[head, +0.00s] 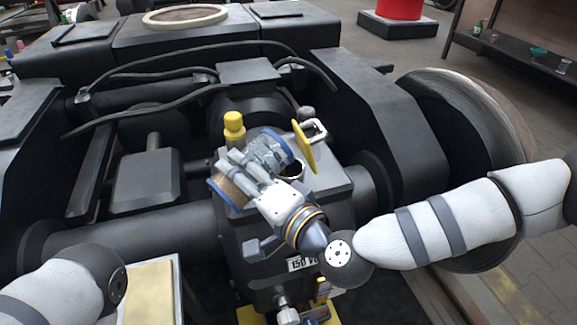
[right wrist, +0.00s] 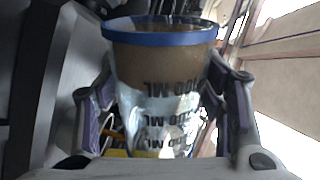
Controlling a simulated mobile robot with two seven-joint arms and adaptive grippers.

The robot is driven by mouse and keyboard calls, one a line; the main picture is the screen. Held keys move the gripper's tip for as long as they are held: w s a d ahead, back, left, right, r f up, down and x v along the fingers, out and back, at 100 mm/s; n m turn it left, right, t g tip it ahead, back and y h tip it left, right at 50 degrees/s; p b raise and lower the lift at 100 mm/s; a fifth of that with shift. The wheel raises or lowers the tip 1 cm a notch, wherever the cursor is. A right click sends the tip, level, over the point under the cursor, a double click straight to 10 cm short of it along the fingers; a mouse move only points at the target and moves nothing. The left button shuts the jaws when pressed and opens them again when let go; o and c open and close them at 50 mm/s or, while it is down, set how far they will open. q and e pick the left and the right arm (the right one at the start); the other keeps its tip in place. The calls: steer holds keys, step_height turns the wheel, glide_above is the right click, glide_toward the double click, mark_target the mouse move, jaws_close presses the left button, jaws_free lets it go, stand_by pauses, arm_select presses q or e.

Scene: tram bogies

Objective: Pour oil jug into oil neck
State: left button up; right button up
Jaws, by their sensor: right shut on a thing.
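The oil jug (head: 265,152) is clear with blue bands at its ends and lies strongly tilted above the gearbox housing. Brown oil shows towards its lower left end. My right gripper (head: 244,170) is shut on its side. In the right wrist view, the jug (right wrist: 160,62) sits between both fingers, brown near the blue rim, its volume marks upside down. The oil neck (head: 292,171) is a dark round opening with a pale rim, just right of the jug, partly hidden. No oil stream shows. My left gripper is out of view; only its arm shows at lower left.
A yellow flap (head: 304,146) stands up beside the neck, and a yellow plug (head: 233,126) rises behind the jug. Black hoses (head: 160,70) cross the bogie frame at the back. A large wheel (head: 480,150) stands right. A tray (head: 150,290) is at lower left.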

mark_target(249, 156)
steer(key=shift+w+d+m+b, duration=0.35)
steer(key=shift+m+b, duration=0.05)
steer(key=shift+m, duration=0.2)
stand_by(1.6)
steer(key=shift+m, duration=0.8)
steer(key=shift+w+d+r+p, duration=0.1)
steer(key=shift+r+p, duration=1.1)
steer(key=shift+r, duration=0.7)
steer(key=shift+w+d+r+p, duration=0.1)
steer(key=shift+r+p, duration=1.05)
steer(key=shift+r, duration=0.75)
steer(key=shift+f+g, duration=0.1)
steer(key=shift+g, duration=0.2)
